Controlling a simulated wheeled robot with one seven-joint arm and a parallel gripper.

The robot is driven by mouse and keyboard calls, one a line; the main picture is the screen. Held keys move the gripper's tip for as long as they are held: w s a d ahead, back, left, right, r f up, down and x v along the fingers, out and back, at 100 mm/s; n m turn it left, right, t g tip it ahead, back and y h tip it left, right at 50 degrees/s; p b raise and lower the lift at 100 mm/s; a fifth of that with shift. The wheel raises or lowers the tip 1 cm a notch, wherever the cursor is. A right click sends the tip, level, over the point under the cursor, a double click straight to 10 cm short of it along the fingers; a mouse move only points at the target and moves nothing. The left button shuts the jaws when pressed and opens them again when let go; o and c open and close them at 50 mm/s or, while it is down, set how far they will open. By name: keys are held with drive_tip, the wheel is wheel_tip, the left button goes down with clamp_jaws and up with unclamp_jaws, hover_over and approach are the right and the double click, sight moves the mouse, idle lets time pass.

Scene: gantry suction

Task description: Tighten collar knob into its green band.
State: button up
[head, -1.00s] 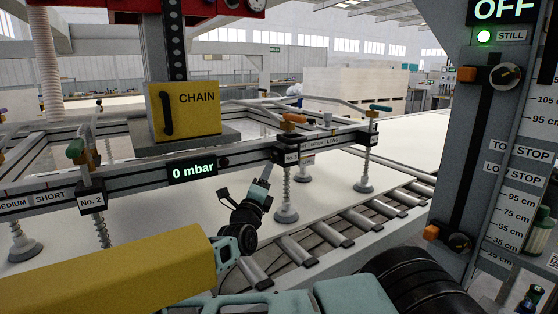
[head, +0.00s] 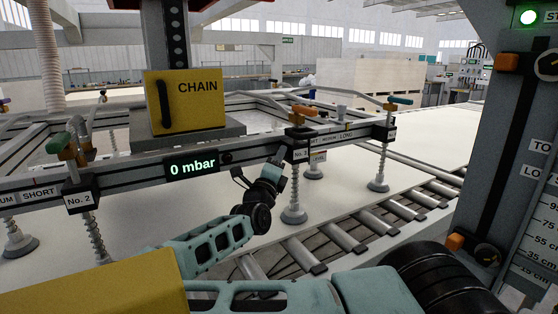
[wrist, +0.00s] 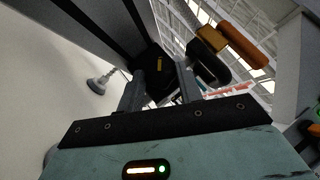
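A dark collar (head: 301,146) with a white number label sits on the gantry beam under an orange lever (head: 304,110), above a suction cup. My gripper (head: 262,168) is just below and left of this collar, pointing up at the beam. In the wrist view its two fingers (wrist: 161,88) are apart. A dark block (wrist: 154,62) with a small yellow mark shows between and beyond the fingertips; I cannot tell whether they touch it. A rounded black part (wrist: 208,69) lies right of the right finger. I cannot make out a green band on the collar knob.
The beam carries a 0 mbar display (head: 191,165), a second collar labelled No. 2 (head: 80,200) with a green lever, and a yellow CHAIN box (head: 185,100). A pale sheet (head: 130,235) and rollers (head: 340,238) lie below. A grey scaled post (head: 500,150) stands at right.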

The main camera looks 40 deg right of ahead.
drive_tip(key=shift+w+f+m+g+h, duration=0.15)
drive_tip(key=shift+m+g+h, duration=0.35)
drive_tip(key=shift+m+h, duration=0.6)
drive_tip(key=o, duration=1)
drive_tip(key=b+v, duration=0.2)
drive_tip(key=v, duration=1.5)
drive_tip(key=shift+s+a+b, duration=0.2)
drive_tip(key=shift+s+b, duration=0.05)
drive_tip(key=shift+b, duration=0.1)
